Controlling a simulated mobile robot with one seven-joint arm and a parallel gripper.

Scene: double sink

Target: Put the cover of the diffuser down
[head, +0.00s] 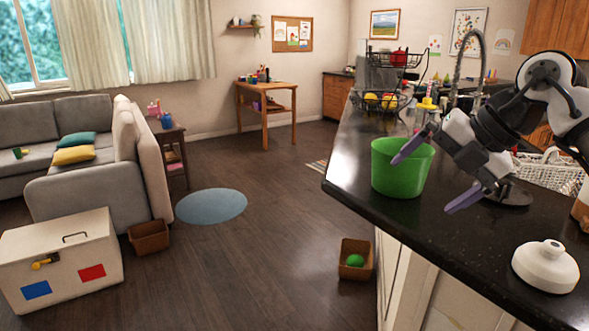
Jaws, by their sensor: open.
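A white, dome-shaped piece with a short neck on top, which looks like the diffuser cover (546,268), rests upright on the dark countertop near its front edge at the lower right. My gripper (424,185) is open and empty, with two purple fingers spread wide. It is up and to the left of the white piece, clearly apart from it. A flat, dark round thing (515,196) lies behind my gripper, partly hidden by it; I cannot tell whether it belongs to the diffuser.
A green bucket (398,181) stands on the countertop (465,252) beside my fingers, one finger overlapping it in the picture. A white wicker basket (550,172) and a curved faucet (463,50) are behind my arm. The counter left of the white piece is clear.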

